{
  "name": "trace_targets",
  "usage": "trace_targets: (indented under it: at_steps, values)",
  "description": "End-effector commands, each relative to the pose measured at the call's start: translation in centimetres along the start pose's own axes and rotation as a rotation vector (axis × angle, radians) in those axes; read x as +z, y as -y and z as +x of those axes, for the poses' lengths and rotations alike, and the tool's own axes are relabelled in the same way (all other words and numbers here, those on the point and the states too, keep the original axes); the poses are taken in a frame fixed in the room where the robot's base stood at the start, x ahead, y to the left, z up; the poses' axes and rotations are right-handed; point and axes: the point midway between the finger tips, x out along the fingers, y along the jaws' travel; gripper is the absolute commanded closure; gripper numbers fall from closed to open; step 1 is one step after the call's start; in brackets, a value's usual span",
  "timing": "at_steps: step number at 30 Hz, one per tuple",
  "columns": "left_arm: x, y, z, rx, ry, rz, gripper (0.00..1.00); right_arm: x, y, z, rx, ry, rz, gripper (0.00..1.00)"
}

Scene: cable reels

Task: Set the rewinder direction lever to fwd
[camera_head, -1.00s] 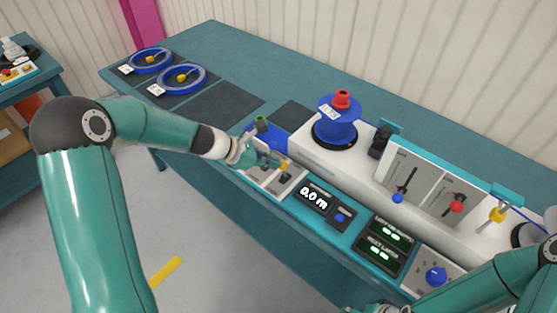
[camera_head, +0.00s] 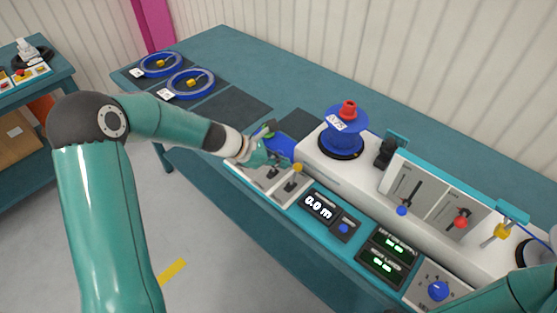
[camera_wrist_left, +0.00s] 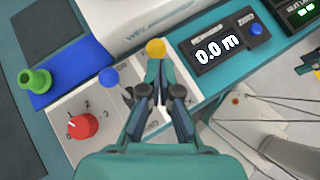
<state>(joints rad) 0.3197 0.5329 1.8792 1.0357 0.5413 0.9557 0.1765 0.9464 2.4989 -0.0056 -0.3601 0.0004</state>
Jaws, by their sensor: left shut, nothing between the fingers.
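Two levers stand on the light panel (camera_wrist_left: 82,103) at the left end of the rewinder console: one with a yellow ball (camera_wrist_left: 156,47), one with a blue ball (camera_wrist_left: 108,76). The yellow-ball lever (camera_head: 298,168) leans to the right in the head view. I cannot read the direction marks. My left gripper (camera_head: 272,163) is over this panel, shut and empty. In the left wrist view its fingers (camera_wrist_left: 160,92) are close beside the yellow-ball lever; contact is unclear. My right gripper is out of view; only part of that arm shows at bottom right.
A red dial (camera_wrist_left: 83,126) and a green knob (camera_wrist_left: 35,80) are near the levers. The length display (camera_head: 320,206) reads 0.0 m. A blue reel (camera_head: 346,128) stands on the white machine behind. More reels (camera_head: 190,83) lie at the table's far left.

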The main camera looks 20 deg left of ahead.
Motion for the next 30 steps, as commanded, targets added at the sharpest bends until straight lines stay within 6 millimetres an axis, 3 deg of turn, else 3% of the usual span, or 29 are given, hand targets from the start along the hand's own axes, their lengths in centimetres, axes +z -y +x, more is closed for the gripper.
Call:
trace_targets:
  at_steps: [11, 18, 30]
  values:
    - [0.1, -0.2, -0.5, -0.001, 0.0, 0.001, 1.0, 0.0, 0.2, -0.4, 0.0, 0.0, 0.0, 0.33]
    - [0.3, -1.1, -3.7, -0.006, 0.0, 0.005, 1.0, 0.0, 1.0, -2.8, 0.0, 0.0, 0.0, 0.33]
    - [4.3, -3.9, -9.3, -0.006, 0.0, 0.011, 1.0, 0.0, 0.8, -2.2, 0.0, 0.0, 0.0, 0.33]
